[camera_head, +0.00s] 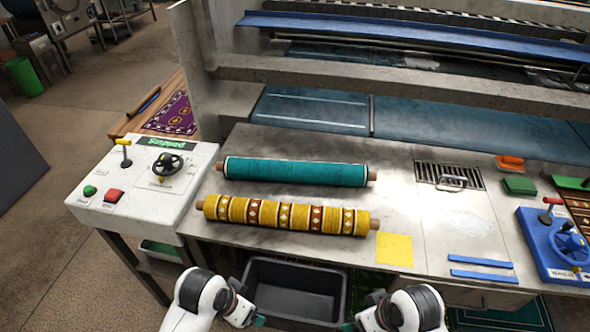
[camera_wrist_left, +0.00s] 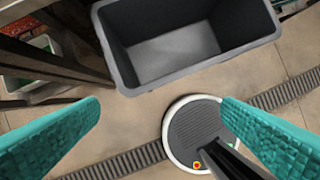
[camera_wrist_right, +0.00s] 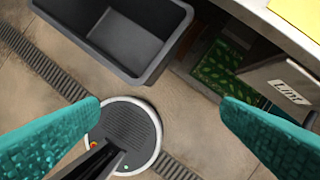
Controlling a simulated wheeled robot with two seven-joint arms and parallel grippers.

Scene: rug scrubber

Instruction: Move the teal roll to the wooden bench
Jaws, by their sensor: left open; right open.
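The teal roll (camera_head: 295,172) lies sideways on the grey worktop (camera_head: 400,205), with a wooden core end showing at each side. A yellow patterned roll (camera_head: 285,215) lies in front of it. My left gripper (camera_head: 257,319) is low at the front, below the worktop edge; its teal fingers are spread and empty in the left wrist view (camera_wrist_left: 160,103). My right gripper (camera_head: 348,325) is also low at the front; its fingers are spread and empty in the right wrist view (camera_wrist_right: 160,103). A low wooden surface (camera_head: 122,124) with a purple rug stands at the back left; I cannot tell whether it is the bench.
A grey bin (camera_head: 295,262) stands below the worktop, between my arms. A white control console (camera_head: 125,195) adjoins the worktop's left end. A yellow sheet (camera_head: 394,249), blue strips (camera_head: 482,260) and a blue control box (camera_head: 553,245) lie right. Concrete machine beams rise behind.

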